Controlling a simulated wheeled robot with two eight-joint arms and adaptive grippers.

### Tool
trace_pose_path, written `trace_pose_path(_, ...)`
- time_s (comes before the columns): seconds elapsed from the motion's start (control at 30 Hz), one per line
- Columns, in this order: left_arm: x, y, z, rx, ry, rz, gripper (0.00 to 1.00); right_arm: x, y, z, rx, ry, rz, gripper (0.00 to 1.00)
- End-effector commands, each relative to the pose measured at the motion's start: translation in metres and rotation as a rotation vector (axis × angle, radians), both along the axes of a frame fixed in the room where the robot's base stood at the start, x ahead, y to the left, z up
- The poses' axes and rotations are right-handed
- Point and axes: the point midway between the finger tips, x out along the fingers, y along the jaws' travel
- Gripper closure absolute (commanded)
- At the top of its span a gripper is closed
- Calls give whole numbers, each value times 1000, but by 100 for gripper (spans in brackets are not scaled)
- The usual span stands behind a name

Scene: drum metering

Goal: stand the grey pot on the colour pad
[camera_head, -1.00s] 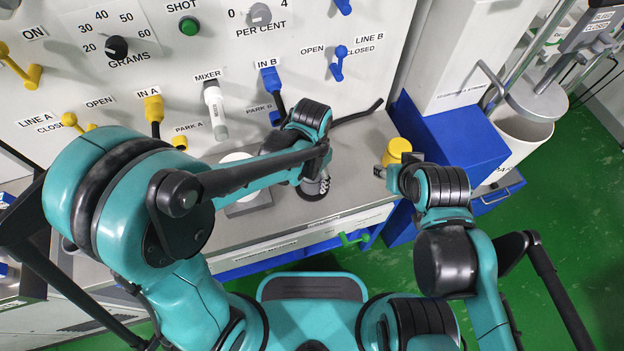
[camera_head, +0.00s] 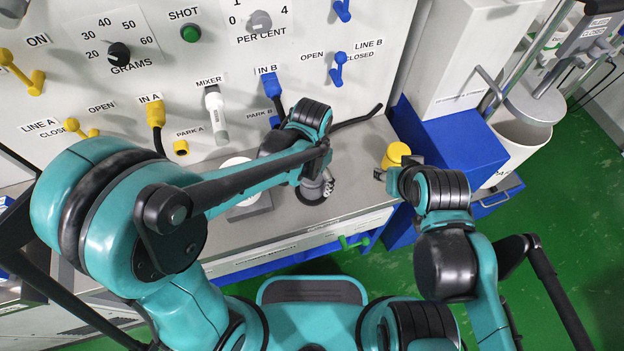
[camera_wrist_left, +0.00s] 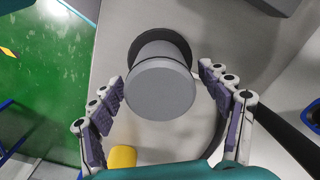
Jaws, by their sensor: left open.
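The grey pot (camera_wrist_left: 160,95) is a round grey cylinder in the middle of the left wrist view. A wider dark round rim or disc (camera_wrist_left: 137,47) shows behind it; I cannot tell whether it belongs to the pot or lies under it. My left gripper (camera_wrist_left: 160,77) is open, with one finger on each side of the pot. In the head view my left gripper (camera_head: 322,184) is low over the counter and hides most of the pot. My right gripper (camera_head: 393,172) is beside a yellow piece; its jaws are unclear. I cannot make out the colour pad for certain.
A grey block with a white round top (camera_head: 243,199) stands on the counter (camera_head: 350,196), left of my left gripper. The yellow piece (camera_head: 396,153) is at the counter's right end. The panel with knobs, levers and hoses rises behind. A blue box (camera_head: 458,150) stands to the right.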

Motion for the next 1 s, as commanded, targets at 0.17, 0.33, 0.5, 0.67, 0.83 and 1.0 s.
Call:
trace_pose_path(0.17, 0, 0, 47, 0, 0, 0, 22, 0, 0, 22, 0, 0, 0, 60)
trace_pose_path(0.33, 0, 0, 80, 0, 0, 0, 22, 0, 0, 34, 0, 0, 0, 60)
trace_pose_path(0.5, 0, 0, 98, 0, 0, 0, 22, 0, 0, 40, 0, 0, 0, 60)
trace_pose_path(0.67, 0, 0, 102, 0, 0, 0, 22, 0, 0, 40, 0, 0, 0, 60)
trace_pose_path(0.83, 0, 0, 101, 0, 0, 0, 22, 0, 0, 40, 0, 0, 0, 60)
trace_pose_path(1.0, 0, 0, 101, 0, 0, 0, 22, 0, 0, 40, 0, 0, 0, 60)
